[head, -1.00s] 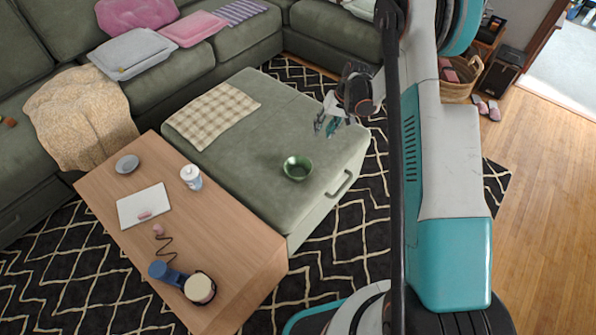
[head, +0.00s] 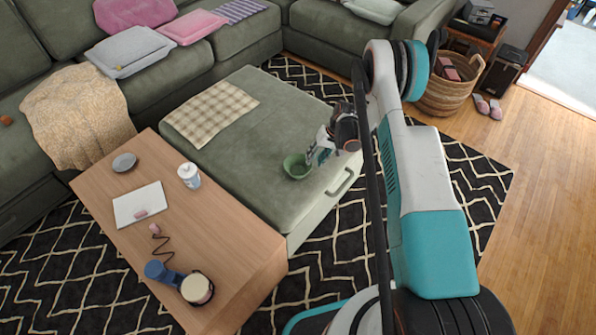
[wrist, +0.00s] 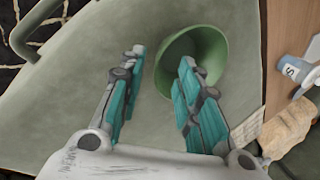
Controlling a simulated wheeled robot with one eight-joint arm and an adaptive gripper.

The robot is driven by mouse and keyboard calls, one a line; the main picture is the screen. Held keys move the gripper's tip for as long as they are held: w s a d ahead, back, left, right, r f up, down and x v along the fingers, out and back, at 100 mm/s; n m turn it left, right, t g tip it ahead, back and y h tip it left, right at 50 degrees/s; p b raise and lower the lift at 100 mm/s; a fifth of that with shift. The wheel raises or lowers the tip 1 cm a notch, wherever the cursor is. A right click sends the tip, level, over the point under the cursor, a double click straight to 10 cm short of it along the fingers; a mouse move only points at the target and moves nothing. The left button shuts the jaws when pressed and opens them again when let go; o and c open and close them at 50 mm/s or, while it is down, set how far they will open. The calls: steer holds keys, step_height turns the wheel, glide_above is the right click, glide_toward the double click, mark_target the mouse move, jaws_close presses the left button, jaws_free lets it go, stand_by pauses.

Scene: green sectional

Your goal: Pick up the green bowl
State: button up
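The green bowl (head: 297,167) sits upright on the green ottoman (head: 262,125), near its front edge. My gripper (head: 316,153) is close beside the bowl on its right in the head view. In the wrist view my gripper (wrist: 163,60) is open, its two teal fingers apart. The bowl (wrist: 205,45) lies beyond the fingertips, toward the right finger, which overlaps the bowl's near rim in the picture. The space between the fingers shows mostly ottoman fabric and the bowl's left edge. I cannot tell whether the right finger touches the bowl.
A wooden table (head: 215,225) stands left of the ottoman, with a white cup (head: 189,175), a laptop-like white slab (head: 138,204) and a blue handset (head: 164,271). A plaid cloth (head: 211,111) lies on the ottoman's far part. A handle (head: 340,181) juts from the ottoman's side.

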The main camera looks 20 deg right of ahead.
mark_target(306, 171)
steer(key=shift+b+x, duration=1.45)
steer(key=shift+x, duration=1.3)
steer(key=shift+w, duration=0.1)
steer(key=shift+r, duration=0.1)
jaws_close()
